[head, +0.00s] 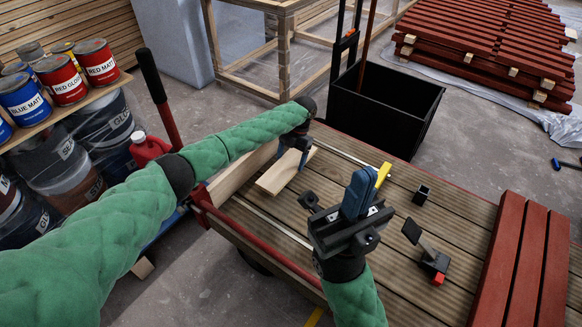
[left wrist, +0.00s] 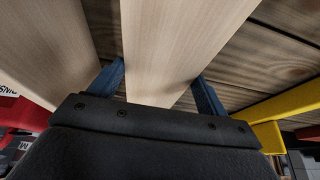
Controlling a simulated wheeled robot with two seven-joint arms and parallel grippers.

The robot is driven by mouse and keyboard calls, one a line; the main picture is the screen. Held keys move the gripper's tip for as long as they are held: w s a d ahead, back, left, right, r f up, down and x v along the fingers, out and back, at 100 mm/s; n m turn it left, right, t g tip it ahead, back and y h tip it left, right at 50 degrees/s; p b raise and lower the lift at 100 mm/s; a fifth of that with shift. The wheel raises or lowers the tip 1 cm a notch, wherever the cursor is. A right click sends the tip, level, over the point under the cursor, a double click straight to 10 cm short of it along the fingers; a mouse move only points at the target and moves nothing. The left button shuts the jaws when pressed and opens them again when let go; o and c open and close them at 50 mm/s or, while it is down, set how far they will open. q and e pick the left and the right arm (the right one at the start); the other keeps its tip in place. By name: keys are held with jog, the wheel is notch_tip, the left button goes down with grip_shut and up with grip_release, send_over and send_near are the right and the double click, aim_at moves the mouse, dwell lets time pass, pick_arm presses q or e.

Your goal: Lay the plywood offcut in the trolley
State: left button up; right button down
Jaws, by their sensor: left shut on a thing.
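A pale plywood offcut (head: 283,172) lies on or just above the slatted deck in the head view. My left gripper (head: 293,150) is closed around it; in the left wrist view a blue finger shows on each side of the pale wood (left wrist: 175,45). Its far end is hidden by my arm in the head view.
The slatted deck (head: 400,280) carries a yellow item (head: 383,174), a small dark cup (head: 421,194), a black bracket with a red tip (head: 430,255) and red battens (head: 522,262). Another pale board (head: 240,172) lies left of the offcut. Paint tins (head: 66,80) stand on a shelf at left.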

aim_at(292, 160)
pick_arm(q)
jog(key=shift+f+b, duration=0.7)
jog(key=shift+f, duration=1.15)
jog(key=shift+f, duration=0.15)
jog(key=o, duration=1.1)
jog(key=shift+o, duration=0.2)
jog(key=shift+w+d+r, duration=0.1)
jog(key=shift+w+r, duration=0.05)
jog(key=shift+r, duration=0.35)
jog(key=v, duration=1.1)
jog(key=shift+r+p, duration=0.1)
jog(key=shift+p, duration=0.25)
